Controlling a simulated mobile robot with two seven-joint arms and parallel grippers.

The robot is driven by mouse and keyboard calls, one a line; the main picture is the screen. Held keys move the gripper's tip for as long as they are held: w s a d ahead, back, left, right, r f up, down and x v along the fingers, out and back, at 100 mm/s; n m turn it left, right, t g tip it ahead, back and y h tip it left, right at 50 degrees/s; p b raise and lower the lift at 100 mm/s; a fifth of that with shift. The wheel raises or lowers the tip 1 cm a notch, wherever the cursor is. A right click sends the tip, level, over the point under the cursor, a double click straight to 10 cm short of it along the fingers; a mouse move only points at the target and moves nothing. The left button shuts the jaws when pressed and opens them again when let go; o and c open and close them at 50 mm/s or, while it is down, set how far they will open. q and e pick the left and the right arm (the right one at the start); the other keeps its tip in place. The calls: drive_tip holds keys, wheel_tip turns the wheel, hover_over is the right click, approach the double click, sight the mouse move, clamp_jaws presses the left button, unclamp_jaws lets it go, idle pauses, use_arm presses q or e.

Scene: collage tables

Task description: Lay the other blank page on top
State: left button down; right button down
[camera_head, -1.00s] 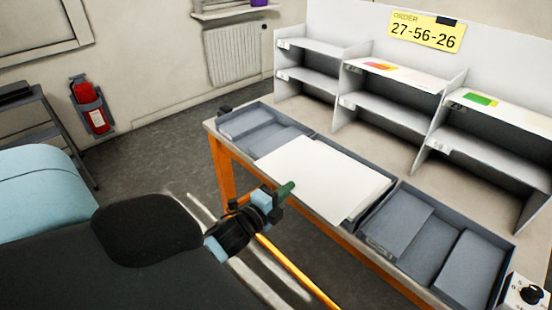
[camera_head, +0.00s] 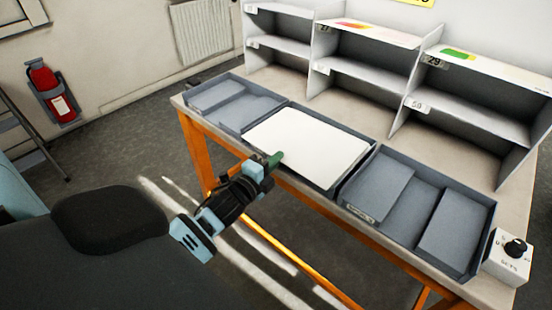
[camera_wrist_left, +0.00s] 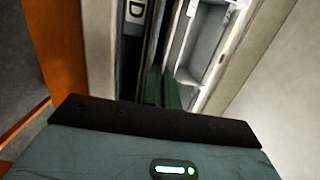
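A white page (camera_head: 310,146) lies flat in the middle grey tray (camera_head: 352,167), covering nearly all of its floor. Whether more than one sheet lies there cannot be told. My left gripper (camera_head: 275,160) is at the front edge of this tray, its green fingertips against the near edge of the page. In the left wrist view its green fingers (camera_wrist_left: 165,88) are close together beside a tray front with a "D" label, and any grip on the page cannot be made out. My right gripper is not in view.
A grey tray (camera_head: 217,86) stands left of the middle one, and a divided tray (camera_head: 368,217) stands right. Shelves (camera_head: 362,72) with coloured sheets on top stand behind. A dial box (camera_head: 508,262) sits at the right corner. The table strip behind the trays is clear.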

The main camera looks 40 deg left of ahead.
use_arm(q)
drive_tip(key=c, duration=1.6)
unclamp_jaws()
drive_tip(key=s, duration=0.7)
drive_tip(key=shift+s, duration=0.4)
